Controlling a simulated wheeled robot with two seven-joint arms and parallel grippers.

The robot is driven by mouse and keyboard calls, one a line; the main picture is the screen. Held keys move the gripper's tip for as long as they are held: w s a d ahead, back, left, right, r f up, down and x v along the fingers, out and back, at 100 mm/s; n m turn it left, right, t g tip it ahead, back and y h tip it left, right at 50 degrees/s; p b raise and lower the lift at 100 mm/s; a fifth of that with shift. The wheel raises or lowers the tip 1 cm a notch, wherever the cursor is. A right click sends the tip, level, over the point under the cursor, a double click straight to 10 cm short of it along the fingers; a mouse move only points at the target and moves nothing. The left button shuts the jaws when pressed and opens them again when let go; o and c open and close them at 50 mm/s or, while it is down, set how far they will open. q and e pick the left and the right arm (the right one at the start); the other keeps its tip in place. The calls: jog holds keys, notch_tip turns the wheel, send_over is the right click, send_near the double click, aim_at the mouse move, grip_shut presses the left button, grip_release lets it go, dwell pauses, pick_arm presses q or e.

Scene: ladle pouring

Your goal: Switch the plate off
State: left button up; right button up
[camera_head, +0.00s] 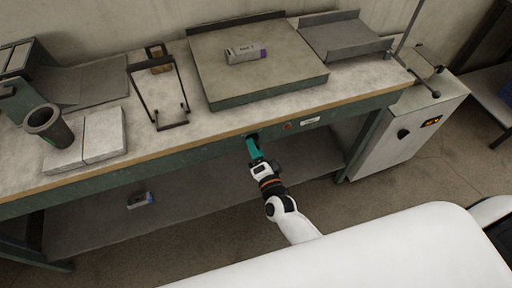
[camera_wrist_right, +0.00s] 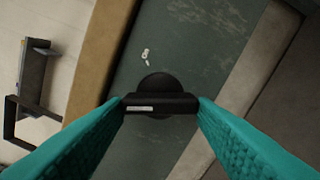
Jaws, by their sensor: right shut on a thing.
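The plate (camera_head: 210,62) is a large grey slab with dark green sides on the bench top, at the back middle. A black knob (camera_wrist_right: 158,102) with a white mark on its bar sits on the green front panel under the bench edge. My right gripper (camera_head: 253,145) is at this panel in the head view. In the right wrist view my right gripper's teal fingers (camera_wrist_right: 161,103) are shut on the two ends of the knob's bar. In the head view the knob is mostly hidden by the gripper. My left gripper is not in view.
A small red part (camera_head: 288,126) and a white label (camera_head: 310,120) are on the panel to the right. A box (camera_head: 246,53) lies on the plate. A wire frame (camera_head: 158,90), a dark cup (camera_head: 47,125) and pale blocks (camera_head: 103,133) stand to the left. A cabinet (camera_head: 405,130) stands at right.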

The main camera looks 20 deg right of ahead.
jog(key=shift+f+n+p, duration=0.1)
jog(key=shift+n+p, duration=0.45)
jog(key=shift+n, duration=1.45)
jog(key=o, duration=1)
jog(key=s, duration=0.4)
jog(key=s+b, duration=0.1)
jog(key=s, duration=0.7)
jog(key=shift+d, duration=0.25)
